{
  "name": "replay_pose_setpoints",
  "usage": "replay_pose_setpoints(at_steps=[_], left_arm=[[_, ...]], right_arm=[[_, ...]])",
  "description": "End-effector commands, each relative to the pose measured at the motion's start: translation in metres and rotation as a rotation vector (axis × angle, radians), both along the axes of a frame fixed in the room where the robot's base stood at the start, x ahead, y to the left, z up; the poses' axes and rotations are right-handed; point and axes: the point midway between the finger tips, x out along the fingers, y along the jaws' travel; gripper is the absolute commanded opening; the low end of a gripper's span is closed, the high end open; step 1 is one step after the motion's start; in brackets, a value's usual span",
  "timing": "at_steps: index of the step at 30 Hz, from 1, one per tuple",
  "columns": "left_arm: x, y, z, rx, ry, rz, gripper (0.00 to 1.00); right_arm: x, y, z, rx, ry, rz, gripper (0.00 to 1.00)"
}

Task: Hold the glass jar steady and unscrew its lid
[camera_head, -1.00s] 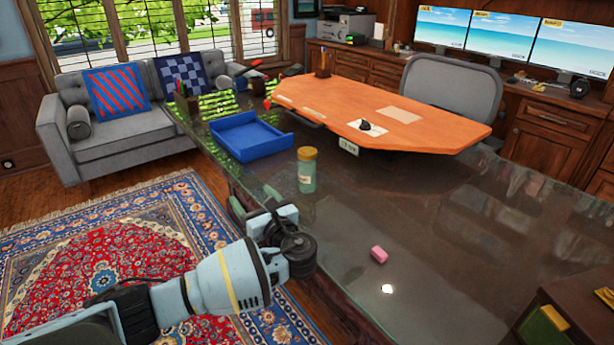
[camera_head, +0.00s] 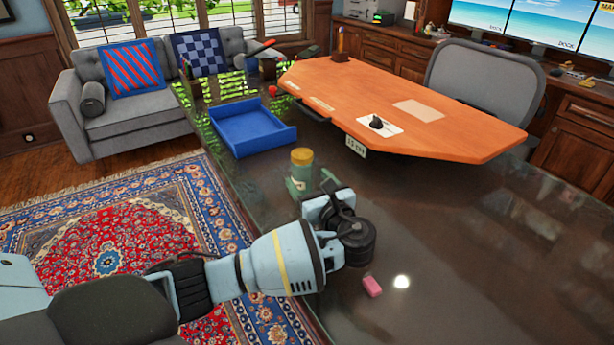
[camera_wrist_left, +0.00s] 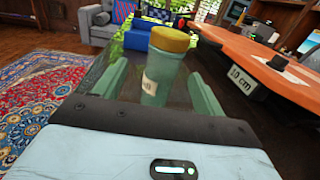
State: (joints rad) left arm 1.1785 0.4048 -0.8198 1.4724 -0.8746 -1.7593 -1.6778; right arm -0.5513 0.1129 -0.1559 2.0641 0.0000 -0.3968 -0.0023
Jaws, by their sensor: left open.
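The glass jar (camera_head: 302,171) is greenish with a yellow lid (camera_head: 301,155) and stands upright on the dark glass-topped desk (camera_head: 450,220). Its lower part is partly hidden behind my left gripper (camera_head: 312,187) in the head view. In the left wrist view the jar (camera_wrist_left: 163,78), with a pale label, stands between the two green fingers of my left gripper (camera_wrist_left: 157,92). The fingers are open, with a gap on each side of the jar. The lid (camera_wrist_left: 172,38) is on the jar, above the fingers. My right gripper is not in view.
A blue tray (camera_head: 252,128) lies behind the jar. A pink block (camera_head: 371,287) lies nearer on the desk. The desk right of the jar is clear.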

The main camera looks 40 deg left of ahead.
Motion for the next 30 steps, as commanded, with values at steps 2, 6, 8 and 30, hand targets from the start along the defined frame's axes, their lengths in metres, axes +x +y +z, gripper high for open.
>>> replay_pose_setpoints(at_steps=[2,6,8,30], left_arm=[[0.002,0.004,0.000,0.001,0.000,0.001,0.70],[0.009,0.016,-0.001,0.002,0.000,0.002,0.70],[0.012,0.020,-0.001,0.002,-0.001,0.001,0.70],[0.043,0.066,-0.010,0.000,0.001,0.001,0.70]], right_arm=[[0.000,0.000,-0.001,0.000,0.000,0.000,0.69],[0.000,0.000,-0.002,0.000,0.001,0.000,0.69],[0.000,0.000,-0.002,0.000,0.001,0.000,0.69],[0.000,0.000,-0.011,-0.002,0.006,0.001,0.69]])
